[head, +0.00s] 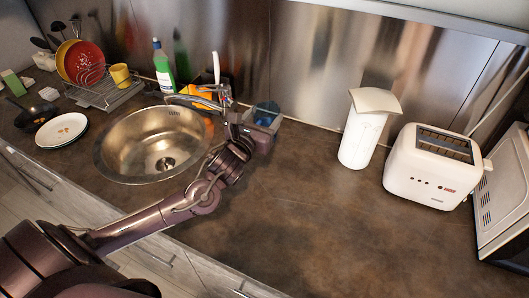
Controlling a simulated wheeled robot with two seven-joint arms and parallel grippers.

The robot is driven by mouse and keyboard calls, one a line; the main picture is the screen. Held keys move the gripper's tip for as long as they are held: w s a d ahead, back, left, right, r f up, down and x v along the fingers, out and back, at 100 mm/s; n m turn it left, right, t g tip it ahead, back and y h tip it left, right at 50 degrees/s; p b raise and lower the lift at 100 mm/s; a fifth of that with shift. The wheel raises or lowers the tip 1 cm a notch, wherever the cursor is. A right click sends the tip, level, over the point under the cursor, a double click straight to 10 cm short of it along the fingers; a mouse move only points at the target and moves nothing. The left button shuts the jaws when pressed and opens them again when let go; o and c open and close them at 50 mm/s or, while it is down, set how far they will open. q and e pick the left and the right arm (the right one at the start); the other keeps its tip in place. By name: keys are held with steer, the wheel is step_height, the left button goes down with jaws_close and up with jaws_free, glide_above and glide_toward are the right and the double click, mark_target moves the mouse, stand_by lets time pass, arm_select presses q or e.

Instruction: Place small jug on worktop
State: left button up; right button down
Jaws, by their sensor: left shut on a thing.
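My left arm reaches in from the lower left, and its gripper (262,128) is at the back of the worktop (290,220), just right of the sink. The gripper is shut on a small blue item (267,107), which seems to be the small jug. Most of its shape is hidden by the gripper and wrist, and I cannot tell whether it touches the worktop. My right gripper is not in view.
The sink (125,150) and tap (222,92) are left of the gripper. A green bottle (162,70) stands behind the sink. The worktop's middle front is clear.

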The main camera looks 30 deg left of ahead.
arm_select(q)
step_height(320, 180, down, 9)
steer(key=shift+r+p, duration=0.15)
steer(key=shift+p, duration=0.3)
step_height(320, 180, down, 3)
steer(key=shift+f, duration=0.25)
steer(key=shift+f, duration=0.15)
steer(key=o, duration=1)
steer(key=s, duration=0.4)
steer(key=s+b, duration=0.1)
steer(key=s, duration=0.7)
steer(key=shift+d, duration=0.35)
steer(key=shift+r, duration=0.2)
